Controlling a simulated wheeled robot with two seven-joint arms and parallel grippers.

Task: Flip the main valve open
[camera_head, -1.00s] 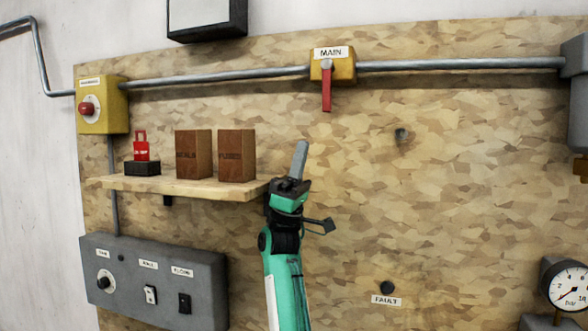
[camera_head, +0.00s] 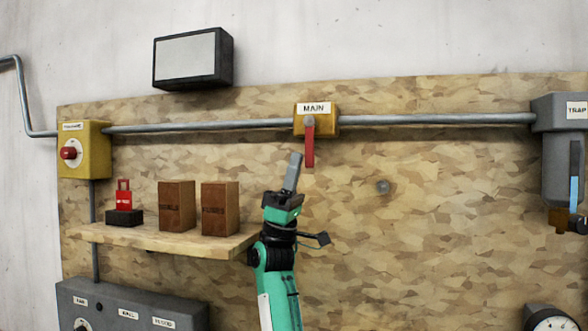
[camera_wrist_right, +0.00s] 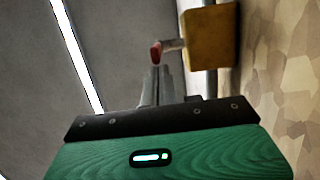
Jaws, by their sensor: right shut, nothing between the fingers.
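The main valve is a yellow box (camera_head: 329,122) labelled MAIN on the pipe, with a red lever (camera_head: 309,148) hanging straight down from its grey pivot. In the right wrist view the yellow box (camera_wrist_right: 211,38) is at upper right, and the lever's red end (camera_wrist_right: 156,52) shows just beyond my fingertips. My right gripper (camera_head: 295,158) is shut and empty, pointing up, just left of the lever's lower end in the head view. It also shows in the right wrist view (camera_wrist_right: 156,75). I cannot tell whether the fingers touch the lever. My left gripper is not in view.
A wooden shelf (camera_head: 160,238) left of my right arm holds two brown blocks (camera_head: 177,207) and a red padlock-shaped item (camera_head: 123,197) on a black base. A yellow box with a red knob (camera_head: 85,150) is at far left. Bare board lies right of the lever.

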